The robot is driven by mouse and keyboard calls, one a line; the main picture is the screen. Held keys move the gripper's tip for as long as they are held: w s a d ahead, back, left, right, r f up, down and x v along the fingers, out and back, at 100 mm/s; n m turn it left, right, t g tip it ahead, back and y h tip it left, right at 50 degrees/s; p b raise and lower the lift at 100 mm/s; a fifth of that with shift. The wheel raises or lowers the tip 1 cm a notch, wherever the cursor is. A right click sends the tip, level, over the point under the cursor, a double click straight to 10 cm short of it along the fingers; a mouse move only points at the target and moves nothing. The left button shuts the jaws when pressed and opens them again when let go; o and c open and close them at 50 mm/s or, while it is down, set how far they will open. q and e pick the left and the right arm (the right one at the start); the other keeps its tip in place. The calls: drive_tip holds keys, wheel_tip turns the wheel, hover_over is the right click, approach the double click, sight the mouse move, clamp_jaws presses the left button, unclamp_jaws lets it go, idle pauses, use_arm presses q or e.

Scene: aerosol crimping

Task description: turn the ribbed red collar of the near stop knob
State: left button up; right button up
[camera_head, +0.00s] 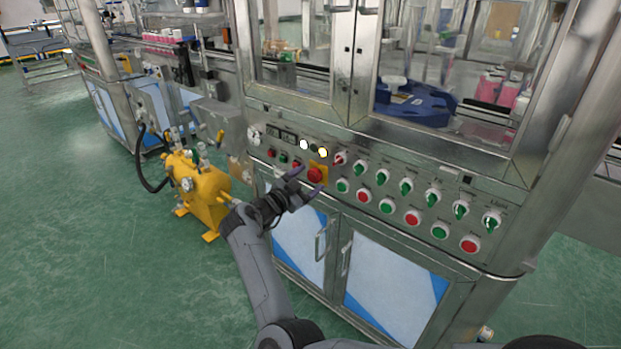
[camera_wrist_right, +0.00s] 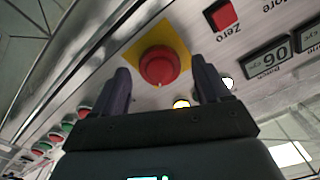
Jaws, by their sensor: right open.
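The near stop knob (camera_head: 316,174) is a round red button on a square yellow plate, set in the steel control panel. In the right wrist view the red knob (camera_wrist_right: 158,66) shows large, with the yellow plate (camera_wrist_right: 135,54) around it. I cannot make out the ribs of its collar. My right gripper (camera_head: 306,181) is open, its two dark fingers pointing at the panel close to the knob. In the right wrist view the knob appears between the fingers, with a gap on each side. Whether a finger touches it I cannot tell. My left gripper is out of view.
The control panel (camera_head: 465,262) carries several green and red buttons and switches to the right of the knob. In the right wrist view a red Zero button (camera_wrist_right: 220,15) and a counter display (camera_wrist_right: 268,58) lie nearby. A yellow machine (camera_head: 195,190) stands on the floor at left.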

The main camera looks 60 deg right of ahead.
drive_tip(key=w+a+p, duration=0.1)
drive_tip(key=a+p, duration=0.1)
drive_tip(key=a, duration=0.7)
drive_tip(key=shift+a+p, duration=0.15)
drive_tip(key=shift+p, duration=0.15)
drive_tip(key=shift+w, duration=0.1)
drive_tip(key=d+n+p, duration=0.1)
drive_tip(key=d+p, duration=0.1)
drive_tip(key=d, duration=0.1)
drive_tip(key=s+d+n+p, duration=0.1)
drive_tip(key=d, duration=0.3)
drive_tip(key=d+n+p, duration=0.1)
drive_tip(key=d+p, duration=0.1)
drive_tip(key=d, duration=0.1)
drive_tip(key=shift+s+d+r+n+p, duration=0.15)
drive_tip(key=shift+s+n+p, duration=0.05)
drive_tip(key=shift+n+p, duration=0.2)
